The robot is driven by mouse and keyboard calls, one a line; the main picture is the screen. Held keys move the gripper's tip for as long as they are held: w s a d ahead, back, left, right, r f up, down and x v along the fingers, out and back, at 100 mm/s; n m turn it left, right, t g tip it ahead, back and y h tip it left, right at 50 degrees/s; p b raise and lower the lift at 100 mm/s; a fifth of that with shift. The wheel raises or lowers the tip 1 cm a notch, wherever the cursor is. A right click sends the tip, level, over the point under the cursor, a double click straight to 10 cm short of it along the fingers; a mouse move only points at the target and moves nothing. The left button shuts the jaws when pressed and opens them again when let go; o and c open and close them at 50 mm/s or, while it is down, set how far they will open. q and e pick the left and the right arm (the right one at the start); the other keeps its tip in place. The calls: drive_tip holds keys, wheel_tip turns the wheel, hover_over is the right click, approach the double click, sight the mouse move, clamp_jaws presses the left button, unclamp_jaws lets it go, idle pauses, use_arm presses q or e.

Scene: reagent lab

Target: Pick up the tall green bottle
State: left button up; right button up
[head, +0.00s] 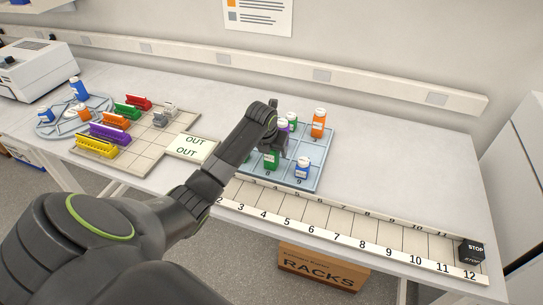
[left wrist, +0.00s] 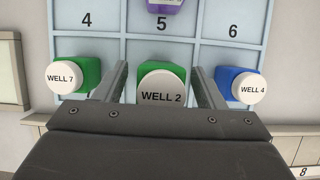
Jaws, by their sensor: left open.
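A green bottle (head: 271,160) stands in the front row of the blue gridded tray (head: 311,184), partly hidden by my arm. In the left wrist view the green bottle (left wrist: 176,71) has a white cap marked WELL 2. My left gripper (left wrist: 160,68) is open, with one finger on each side of this bottle; I cannot tell whether they touch it. A second green bottle (left wrist: 90,76), marked WELL 7, stands left of the left finger. Another green bottle (head: 291,118) is at the back of the tray. My right gripper is not in view.
A blue bottle (left wrist: 225,75) marked WELL 4 stands close outside the right finger. A purple bottle (left wrist: 165,6) is behind, and an orange bottle (head: 318,126) stands at the tray's back right. A numbered strip (head: 352,227) runs along the front, with a STOP block (head: 471,250) at its end.

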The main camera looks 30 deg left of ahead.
use_arm(q)
drive_tip(key=shift+w+f, duration=0.25)
drive_tip(key=shift+f, duration=0.3)
drive_tip(key=shift+c, duration=0.2)
drive_tip(key=c, duration=1)
drive_tip(key=shift+r, duration=0.1)
drive_tip(key=shift+c, duration=0.2)
